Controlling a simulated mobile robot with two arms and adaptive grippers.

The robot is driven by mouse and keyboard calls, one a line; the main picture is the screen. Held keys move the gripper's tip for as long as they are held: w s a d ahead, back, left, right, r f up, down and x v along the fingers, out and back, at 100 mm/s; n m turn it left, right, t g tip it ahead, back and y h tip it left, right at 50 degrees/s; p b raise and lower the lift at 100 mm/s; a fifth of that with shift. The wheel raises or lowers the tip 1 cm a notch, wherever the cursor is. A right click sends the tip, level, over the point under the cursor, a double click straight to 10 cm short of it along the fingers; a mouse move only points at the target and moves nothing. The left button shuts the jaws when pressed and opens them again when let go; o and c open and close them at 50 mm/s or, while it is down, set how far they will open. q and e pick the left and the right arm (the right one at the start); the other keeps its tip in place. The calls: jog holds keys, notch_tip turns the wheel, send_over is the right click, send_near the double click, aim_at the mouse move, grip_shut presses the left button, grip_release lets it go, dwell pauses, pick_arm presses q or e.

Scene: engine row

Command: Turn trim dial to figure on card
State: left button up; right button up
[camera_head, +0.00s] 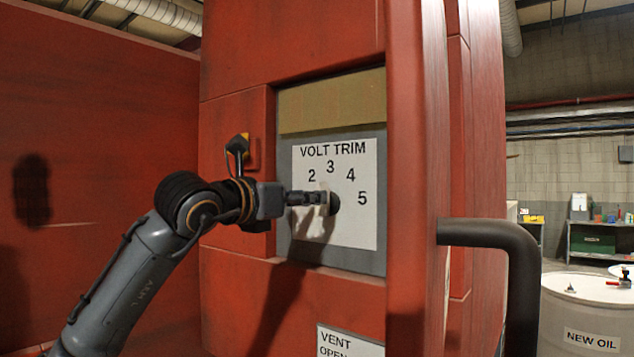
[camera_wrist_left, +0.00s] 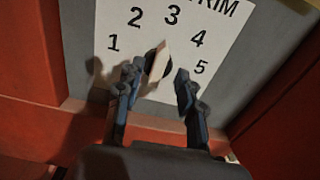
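The trim dial (camera_head: 334,203) is a dark round knob on a white plate marked VOLT TRIM (camera_head: 367,226), in a grey panel. In the head view my left gripper (camera_head: 322,201) is at the dial and covers part of it and the figure 1. In the left wrist view the dial (camera_wrist_left: 167,69) has a pale raised bar (camera_wrist_left: 158,62) whose upper end leans roughly towards 3. My left gripper (camera_wrist_left: 157,82) is open there, with one finger on each side of the bar. The right finger stands apart from it; contact on the left is unclear. My right gripper is not in view.
A red cabinet post (camera_head: 413,180) stands just right of the panel, with a thick dark handle (camera_head: 490,234). A sign reading VENT OPEN (camera_head: 348,343) is below. A drum marked NEW OIL (camera_head: 590,315) and a shelf (camera_head: 596,240) stand farther right.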

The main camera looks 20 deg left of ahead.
aim_at(333, 205)
pick_arm(q)
jog(key=shift+p+x, duration=0.75)
jog(key=shift+x, duration=1.15)
grip_shut()
